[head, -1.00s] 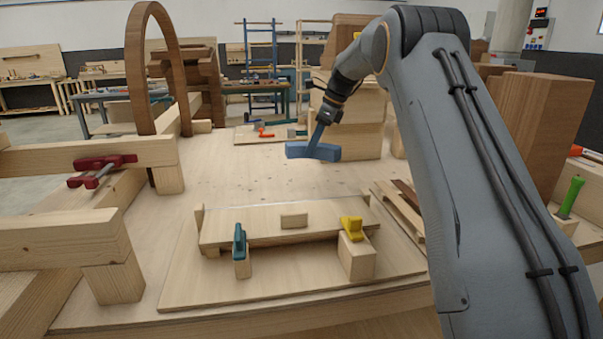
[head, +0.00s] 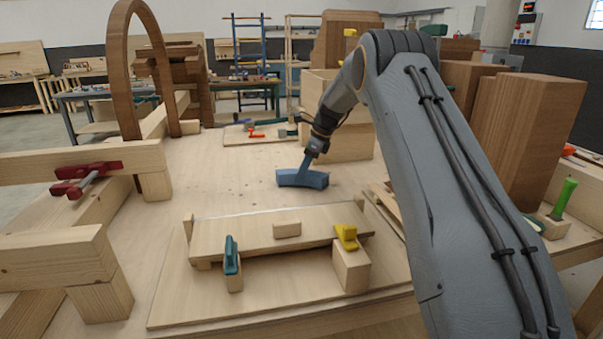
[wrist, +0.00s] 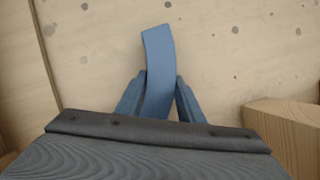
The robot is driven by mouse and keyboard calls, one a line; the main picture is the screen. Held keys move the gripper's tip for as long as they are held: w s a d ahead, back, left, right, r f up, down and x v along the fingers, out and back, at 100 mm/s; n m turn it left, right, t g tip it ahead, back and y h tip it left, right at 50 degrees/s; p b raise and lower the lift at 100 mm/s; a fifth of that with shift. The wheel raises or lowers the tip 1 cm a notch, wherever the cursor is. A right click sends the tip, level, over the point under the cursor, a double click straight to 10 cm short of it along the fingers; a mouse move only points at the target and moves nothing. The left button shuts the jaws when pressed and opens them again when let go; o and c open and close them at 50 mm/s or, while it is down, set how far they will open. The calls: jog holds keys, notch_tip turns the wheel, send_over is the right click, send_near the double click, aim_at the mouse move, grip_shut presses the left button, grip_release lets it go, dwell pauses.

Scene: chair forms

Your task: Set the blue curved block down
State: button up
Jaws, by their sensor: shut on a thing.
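The blue curved block (head: 302,178) is in my gripper (head: 309,160), over the bare middle of the wooden workbench (head: 240,170). In the head view it lies roughly level, long side across the picture. In the wrist view the block (wrist: 158,60) shows its curved shape between the two blue fingers of my gripper (wrist: 160,88), with plywood behind it. The fingers are shut on it. I cannot tell whether its underside touches the bench top.
A wooden jig (head: 270,235) with a teal clamp (head: 231,255) and a yellow clamp (head: 346,237) is in front of the block. A wooden box (head: 345,143) stands behind it. Bare bench lies to its left.

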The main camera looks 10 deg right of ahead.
jog(key=shift+f, duration=0.2)
jog(key=o, duration=1.2)
jog(key=shift+f, duration=0.1)
jog(key=shift+c, duration=0.2)
